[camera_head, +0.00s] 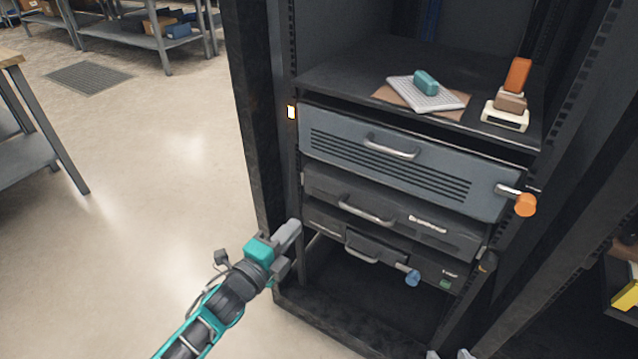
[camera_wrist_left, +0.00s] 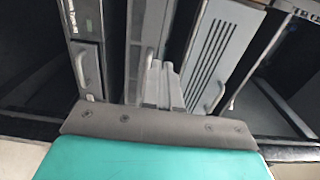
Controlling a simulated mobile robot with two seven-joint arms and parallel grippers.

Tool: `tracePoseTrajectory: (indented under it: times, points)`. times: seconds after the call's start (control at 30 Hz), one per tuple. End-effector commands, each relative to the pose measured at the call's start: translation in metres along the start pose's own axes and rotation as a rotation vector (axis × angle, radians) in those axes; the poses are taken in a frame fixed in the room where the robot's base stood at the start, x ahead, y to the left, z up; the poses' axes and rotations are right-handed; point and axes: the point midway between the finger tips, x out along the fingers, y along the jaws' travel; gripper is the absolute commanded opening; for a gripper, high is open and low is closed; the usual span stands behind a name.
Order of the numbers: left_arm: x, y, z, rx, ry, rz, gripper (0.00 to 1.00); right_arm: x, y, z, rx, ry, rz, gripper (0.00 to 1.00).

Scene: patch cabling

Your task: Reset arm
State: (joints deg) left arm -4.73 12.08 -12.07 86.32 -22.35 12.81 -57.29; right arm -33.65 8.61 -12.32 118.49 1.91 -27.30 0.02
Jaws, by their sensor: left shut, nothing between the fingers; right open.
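My left gripper (camera_head: 288,236) reaches in from the lower left, in front of the rack's left post. In the left wrist view its two fingers (camera_wrist_left: 163,85) lie together, shut and empty. They point toward the drawer fronts; I cannot tell whether they touch anything. My right gripper (camera_head: 450,354) shows only as two grey fingertips, apart, at the bottom edge of the head view; the rest of it is out of frame.
The black rack holds a grey vented drawer (camera_head: 400,165) with an orange knob (camera_head: 525,205). Below are a dark unit (camera_head: 385,212) and a lower one with a blue knob (camera_head: 412,278).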

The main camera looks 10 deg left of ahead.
Motion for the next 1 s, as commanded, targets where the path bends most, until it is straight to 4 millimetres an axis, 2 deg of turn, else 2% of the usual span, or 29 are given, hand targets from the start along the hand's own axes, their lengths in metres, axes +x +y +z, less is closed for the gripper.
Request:
tracePoseTrajectory:
  times: [0.13,0.23,0.5,0.7,0.73,0.8,1.0]
  points:
    - [-0.006,0.003,-0.002,-0.057,-0.012,0.018,0.0,0.0,0.0,0.0,-0.002,0.0,0.0,0.46]
    - [-0.024,0.012,-0.009,-0.247,-0.057,0.072,0.0,0.0,0.001,0.0,-0.003,-0.001,0.0,0.46]
    - [-0.107,0.04,-0.047,-1.085,-0.304,0.299,0.0,-0.001,0.0,0.001,-0.003,-0.003,0.0,0.46]
    - [-0.164,0.045,-0.082,-1.583,-0.509,0.432,0.0,-0.001,0.0,0.002,-0.002,-0.005,0.0,0.46]
    - [-0.164,0.034,-0.08,-1.585,-0.514,0.429,0.0,-0.009,0.0,-0.01,-0.003,-0.006,-0.001,0.46]
    - [-0.164,0.021,-0.076,-1.568,-0.517,0.421,0.0,-0.019,0.001,-0.022,-0.006,-0.006,0.005,0.46]
    - [-0.172,-0.009,-0.067,-1.549,-0.538,0.408,0.0,-0.042,0.011,-0.044,-0.011,-0.007,0.033,0.46]
